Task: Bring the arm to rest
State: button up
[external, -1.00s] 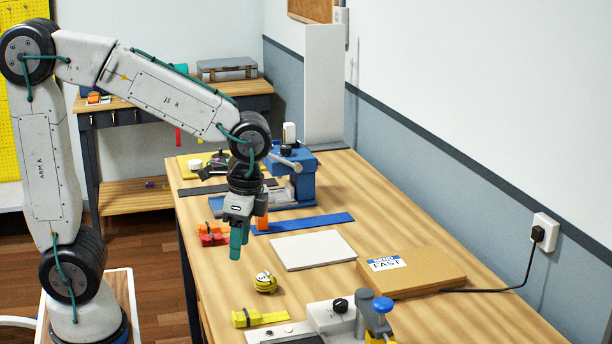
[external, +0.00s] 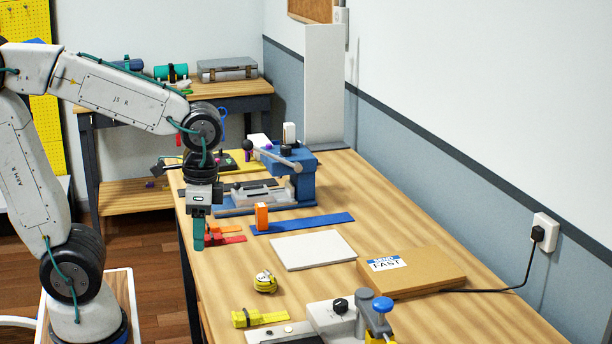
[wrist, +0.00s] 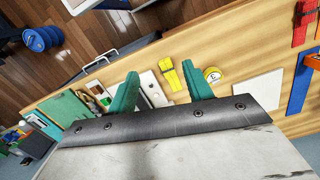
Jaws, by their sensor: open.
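My gripper (external: 199,232) hangs pointing down over the near left edge of the workbench (external: 340,190) in the external view. It is in front of the red straps (external: 232,240). In the wrist view the two teal fingers of my gripper (wrist: 160,92) stand apart with nothing held between them. The arm is bent, with its forearm reaching right from the left side of the external view.
On the bench are a blue press (external: 300,180), an orange block (external: 262,216) on a blue strap (external: 310,222), a white board (external: 313,250), a yellow tape roll (external: 265,282), a yellow strap (external: 262,319) and a cardboard box (external: 425,276).

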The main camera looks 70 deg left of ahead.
jog(key=shift+w, duration=0.1)
jog(key=w+d+f+m, duration=0.3)
jog(key=w+m, duration=0.1)
jog(key=w, duration=0.5)
jog(key=w+d+f+m, duration=0.3)
jog(key=w+d+m, duration=0.1)
jog(key=w, duration=0.4)
jog(key=shift+w+m, duration=0.3)
jog(key=shift+w, duration=0.05)
